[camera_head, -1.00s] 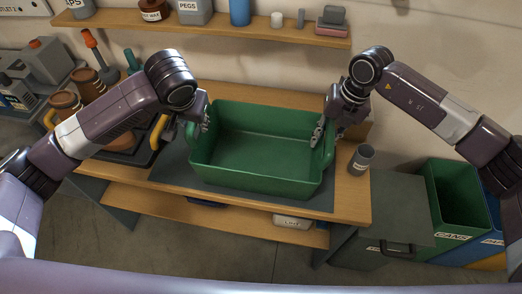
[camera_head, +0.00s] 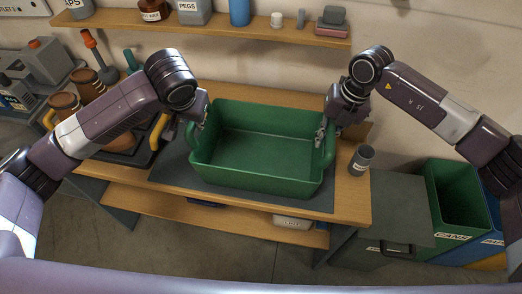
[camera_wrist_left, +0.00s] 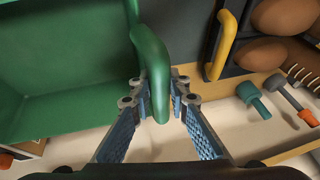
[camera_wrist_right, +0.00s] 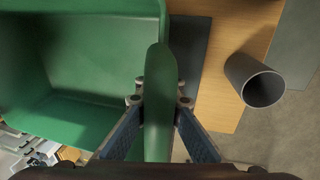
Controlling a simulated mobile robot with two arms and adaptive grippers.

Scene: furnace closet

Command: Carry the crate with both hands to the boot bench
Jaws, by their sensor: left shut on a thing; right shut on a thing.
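The green crate (camera_head: 262,182) is empty and sits over a dark mat (camera_head: 172,178) on a wooden workbench (camera_head: 352,205). I cannot tell if it touches the mat. My left gripper (camera_head: 203,122) is at the crate's left handle; in the left wrist view my left gripper (camera_wrist_left: 158,100) is shut on that green handle (camera_wrist_left: 150,62). My right gripper (camera_head: 322,133) is at the crate's right end; in the right wrist view my right gripper (camera_wrist_right: 157,105) is shut on the right handle (camera_wrist_right: 158,75). I cannot make out a boot bench.
A grey cup (camera_head: 361,158) stands on the bench just right of the crate. A tray with brown pots and a yellow handle (camera_head: 158,132) is close on the left. A shelf (camera_head: 230,30) hangs behind. Green (camera_head: 455,205) and blue bins are at the right.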

